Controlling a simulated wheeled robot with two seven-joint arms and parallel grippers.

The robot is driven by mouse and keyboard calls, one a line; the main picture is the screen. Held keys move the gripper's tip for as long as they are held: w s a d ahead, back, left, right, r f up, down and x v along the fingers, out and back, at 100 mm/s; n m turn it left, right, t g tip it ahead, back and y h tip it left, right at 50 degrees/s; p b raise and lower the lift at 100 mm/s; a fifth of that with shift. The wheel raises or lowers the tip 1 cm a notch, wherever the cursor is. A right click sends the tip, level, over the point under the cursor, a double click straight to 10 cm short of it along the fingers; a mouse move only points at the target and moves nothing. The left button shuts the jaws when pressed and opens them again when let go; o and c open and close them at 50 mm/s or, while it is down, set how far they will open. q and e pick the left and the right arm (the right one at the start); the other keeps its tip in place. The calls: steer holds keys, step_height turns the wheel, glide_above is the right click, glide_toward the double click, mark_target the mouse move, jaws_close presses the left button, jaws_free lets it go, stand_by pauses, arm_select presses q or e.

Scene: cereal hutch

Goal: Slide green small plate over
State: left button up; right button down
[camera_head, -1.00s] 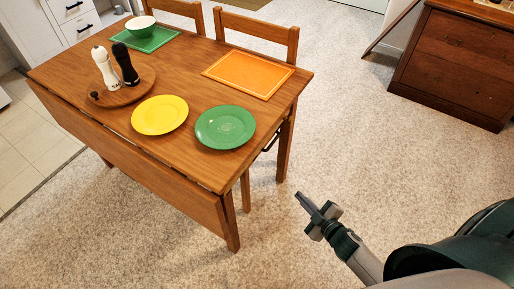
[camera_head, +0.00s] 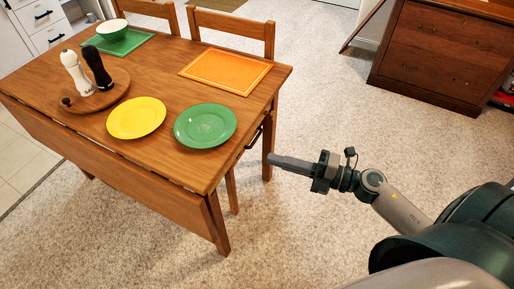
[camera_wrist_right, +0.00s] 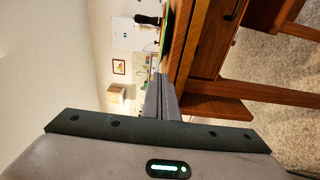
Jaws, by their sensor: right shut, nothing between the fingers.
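The green small plate (camera_head: 205,126) lies flat on the wooden table (camera_head: 165,75), near its right edge. A yellow plate (camera_head: 136,118) lies just left of it, a small gap apart. My right gripper (camera_head: 270,159) is shut and empty, off the table's right side, pointing left toward the table and apart from the green plate. In the right wrist view its shut fingers (camera_wrist_right: 161,97) point toward the table edge (camera_wrist_right: 196,45). My left gripper is in neither view.
An orange placemat (camera_head: 226,71) lies behind the green plate. A round wooden board (camera_head: 101,97) holds white and black shakers at the left. Chairs stand behind; open carpet lies right.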

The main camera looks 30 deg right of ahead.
mark_target(226, 121)
steer(key=x, duration=0.4)
steer(key=w+d+p+x, duration=0.1)
steer(key=x, duration=0.2)
steer(key=p+x, duration=0.1)
steer(key=x, duration=0.3)
steer(key=shift+w, duration=0.45)
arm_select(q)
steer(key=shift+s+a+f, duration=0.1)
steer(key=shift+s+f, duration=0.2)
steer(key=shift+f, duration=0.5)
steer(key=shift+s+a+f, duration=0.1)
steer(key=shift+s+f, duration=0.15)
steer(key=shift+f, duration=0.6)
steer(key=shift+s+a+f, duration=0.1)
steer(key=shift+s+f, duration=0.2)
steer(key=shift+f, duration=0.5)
arm_select(e)
steer(key=shift+w, duration=0.65)
steer(key=shift+w, duration=0.1)
steer(key=shift+w+p, duration=0.3)
steer(key=shift+w, duration=0.05)
steer(key=w, duration=0.9)
steer(key=shift+w, duration=0.2)
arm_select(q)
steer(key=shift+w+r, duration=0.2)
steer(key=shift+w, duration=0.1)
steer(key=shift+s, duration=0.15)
